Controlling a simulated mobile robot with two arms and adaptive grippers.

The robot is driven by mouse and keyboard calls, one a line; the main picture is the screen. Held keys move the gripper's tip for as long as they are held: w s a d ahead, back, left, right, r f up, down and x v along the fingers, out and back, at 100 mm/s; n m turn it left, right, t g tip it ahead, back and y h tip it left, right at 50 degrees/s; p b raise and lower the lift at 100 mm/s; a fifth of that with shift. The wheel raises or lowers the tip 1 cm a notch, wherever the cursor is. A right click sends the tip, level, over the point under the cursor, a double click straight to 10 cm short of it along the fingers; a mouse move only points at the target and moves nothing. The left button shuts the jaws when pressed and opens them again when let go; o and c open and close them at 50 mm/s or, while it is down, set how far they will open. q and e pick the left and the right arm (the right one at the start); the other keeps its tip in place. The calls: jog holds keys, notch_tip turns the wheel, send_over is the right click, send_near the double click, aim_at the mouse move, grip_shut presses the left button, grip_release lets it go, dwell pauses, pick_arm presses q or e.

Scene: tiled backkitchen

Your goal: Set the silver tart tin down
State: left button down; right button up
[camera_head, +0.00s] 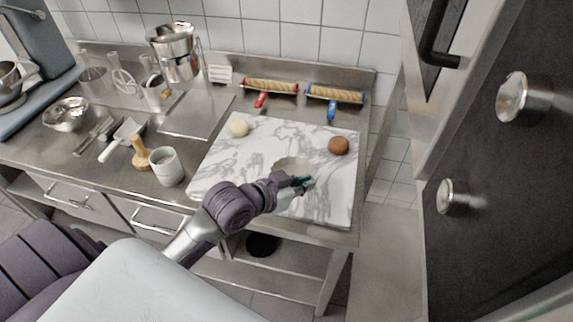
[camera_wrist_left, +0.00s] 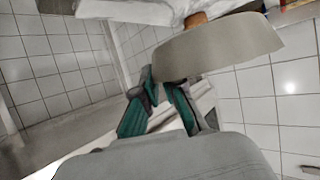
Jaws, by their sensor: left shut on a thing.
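The silver tart tin (camera_head: 290,163) is a pale grey shallow round tin over the middle of the marble slab (camera_head: 338,195) in the head view. My left gripper (camera_head: 299,182) is shut on the tin's near edge. In the left wrist view the tin (camera_wrist_left: 222,50) fills the upper right, with the green-sided fingers (camera_wrist_left: 160,85) at its lower left edge. I cannot tell whether the tin touches the slab. The hand hides part of its near side. My right gripper is not in view.
A pale dough ball (camera_head: 239,127) and a brown ball (camera_head: 338,145) lie on the slab. Red-handled (camera_head: 270,87) and blue-handled (camera_head: 334,95) rolling pins lie behind it. The slab's right front is clear.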

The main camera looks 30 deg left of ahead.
pick_arm(q)
jog(key=w+a+f, duration=0.1)
jog(key=a, duration=0.1)
jog(key=w+a+f, duration=0.2)
jog(key=a, duration=0.1)
jog(key=w+a+f+p, duration=0.1)
jog(key=a+f, duration=0.1)
jog(key=a, duration=0.1)
jog(key=shift+w+f, duration=0.25)
notch_tip(320, 180, down, 4)
jog(key=shift+f+p, duration=0.1)
jog(key=shift+p, duration=0.2)
jog(key=c, duration=1.3)
grip_release()
jog(key=b+v, duration=0.1)
jog(key=v, duration=1)
jog(key=shift+f+b, duration=0.1)
jog(key=shift+b, duration=0.2)
jog(key=shift+s+a+r, duration=0.2)
jog(key=shift+s+r, duration=0.2)
jog(key=shift+s, duration=0.05)
